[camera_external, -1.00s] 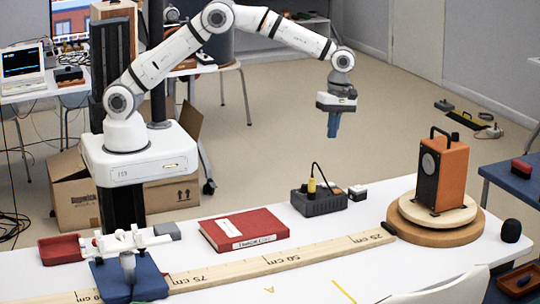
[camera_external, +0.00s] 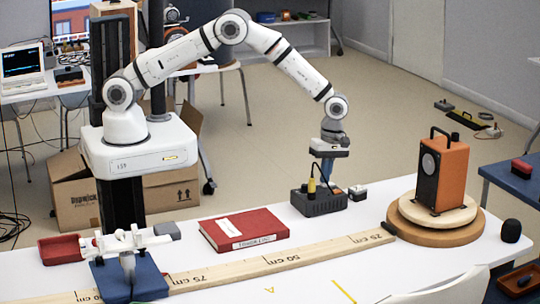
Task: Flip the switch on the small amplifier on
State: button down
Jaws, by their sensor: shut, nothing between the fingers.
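The small amplifier (camera_external: 322,203) appears to be the dark grey box near the far edge of the white table, right of the red book. A yellow-sleeved plug (camera_external: 311,187) with a black cable stands up from its top. The switch is too small to make out. My gripper (camera_external: 327,170) points down at the amplifier's far side, just behind the plug and cable. Its blue fingers are shut and empty. Their tips are partly hidden, and I cannot tell whether they touch the amplifier.
An orange speaker (camera_external: 451,173) stands on a round wooden turntable (camera_external: 420,236) at the right.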

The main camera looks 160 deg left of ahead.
jog(key=shift+f, duration=0.2)
jog(key=shift+d+f+y+b, duration=0.25)
jog(key=shift+f+y+b, duration=0.25)
jog(key=shift+b, duration=0.75)
jog(key=shift+s+d+r, duration=0.1)
jog(key=shift+r, duration=0.1)
jog(key=shift+f, duration=0.1)
jog(key=shift+a, duration=0.8)
notch_tip(320, 180, up, 15)
jog(key=shift+a+f, duration=0.15)
jog(key=shift+a, duration=0.1)
